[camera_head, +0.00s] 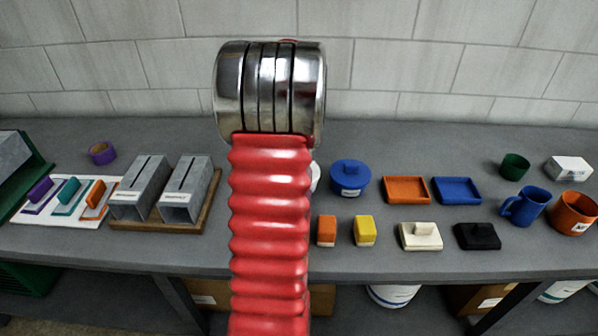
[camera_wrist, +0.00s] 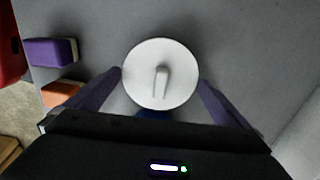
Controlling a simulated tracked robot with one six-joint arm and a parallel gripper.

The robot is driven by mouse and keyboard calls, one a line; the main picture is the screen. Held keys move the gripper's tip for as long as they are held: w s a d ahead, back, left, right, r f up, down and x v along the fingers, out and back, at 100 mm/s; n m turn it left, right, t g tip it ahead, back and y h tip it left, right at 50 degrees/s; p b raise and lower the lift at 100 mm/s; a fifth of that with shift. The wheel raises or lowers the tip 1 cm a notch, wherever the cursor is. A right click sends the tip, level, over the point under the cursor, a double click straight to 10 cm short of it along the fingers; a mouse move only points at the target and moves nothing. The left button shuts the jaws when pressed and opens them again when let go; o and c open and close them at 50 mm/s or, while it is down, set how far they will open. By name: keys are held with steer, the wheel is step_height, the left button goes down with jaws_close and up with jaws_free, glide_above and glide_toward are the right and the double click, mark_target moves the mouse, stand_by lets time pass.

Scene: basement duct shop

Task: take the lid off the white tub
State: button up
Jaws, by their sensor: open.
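The white tub's round lid (camera_wrist: 143,88) with a bar handle on top fills the middle of the wrist view, seen from above. The lid hides the tub's body. In the head view only a sliver of the white tub (camera_head: 316,177) shows beside my red arm. My gripper (camera_wrist: 160,80) is open, its purple fingers on either side of the lid, close to its rim. I cannot tell whether they touch it or how high they are. My gripper is hidden behind my arm in the head view.
A blue lidded tub (camera_head: 350,178) stands just right of the white tub; its edge shows below the lid in the wrist view (camera_wrist: 155,114). A purple block (camera_wrist: 52,52) and an orange block (camera_wrist: 60,94) lie nearby. Orange (camera_head: 406,190) and blue (camera_head: 456,190) trays sit farther right.

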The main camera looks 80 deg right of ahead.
steer(key=shift+c, duration=0.4)
steer(key=c, duration=0.6)
step_height(320, 180, up, 10)
steer(key=shift+r, duration=0.1)
stand_by(0.5)
